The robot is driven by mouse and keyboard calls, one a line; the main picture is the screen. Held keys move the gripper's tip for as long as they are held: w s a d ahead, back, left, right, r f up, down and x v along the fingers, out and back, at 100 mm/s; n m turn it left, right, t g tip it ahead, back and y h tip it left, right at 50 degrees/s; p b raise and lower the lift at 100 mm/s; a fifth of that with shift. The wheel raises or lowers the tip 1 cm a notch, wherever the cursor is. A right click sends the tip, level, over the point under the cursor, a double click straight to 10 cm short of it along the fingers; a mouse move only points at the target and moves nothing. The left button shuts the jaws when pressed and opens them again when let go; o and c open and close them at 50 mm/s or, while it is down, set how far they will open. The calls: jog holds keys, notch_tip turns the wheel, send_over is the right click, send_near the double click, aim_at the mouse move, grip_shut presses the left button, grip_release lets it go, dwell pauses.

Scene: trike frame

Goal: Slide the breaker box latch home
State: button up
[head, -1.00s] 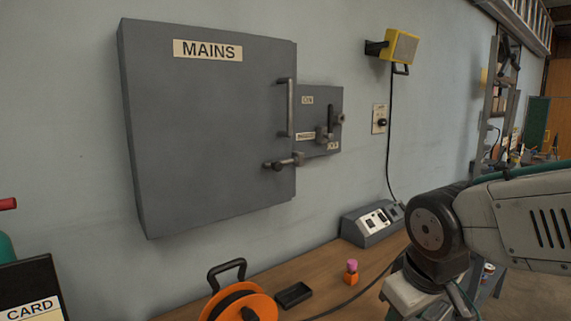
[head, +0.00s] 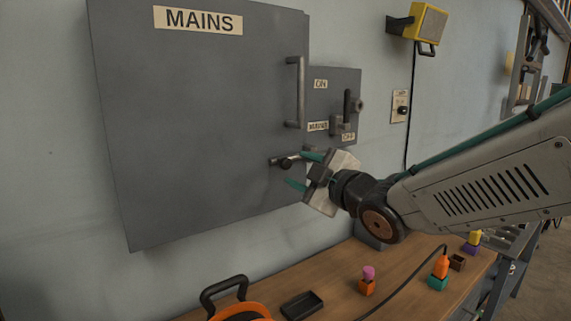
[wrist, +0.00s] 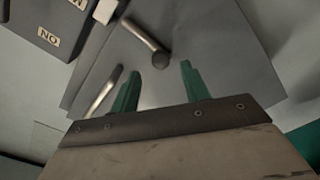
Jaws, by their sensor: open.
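The grey breaker box (head: 200,130) marked MAINS hangs on the wall with its door shut. Its metal latch (head: 285,162), a short bar with a dark knob, sits low at the door's right edge. My gripper (head: 303,171) is open and empty, just right of and below the latch knob, its green fingers pointing at the door. In the wrist view the latch (wrist: 144,36) shows with its round end just beyond the gap between the fingertips (wrist: 160,68). I cannot tell whether a finger touches it. The upper finger partly covers the latch's right end.
A vertical door handle (head: 295,92) stands above the latch. A smaller switch box (head: 345,82) with a lever is at right. Below, the wooden bench (head: 335,285) holds a black tray (head: 302,305), an orange reel (head: 240,312) and small coloured blocks.

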aim_at(288, 164)
jog(key=x, duration=0.6)
jog(key=shift+a, duration=0.1)
grip_shut()
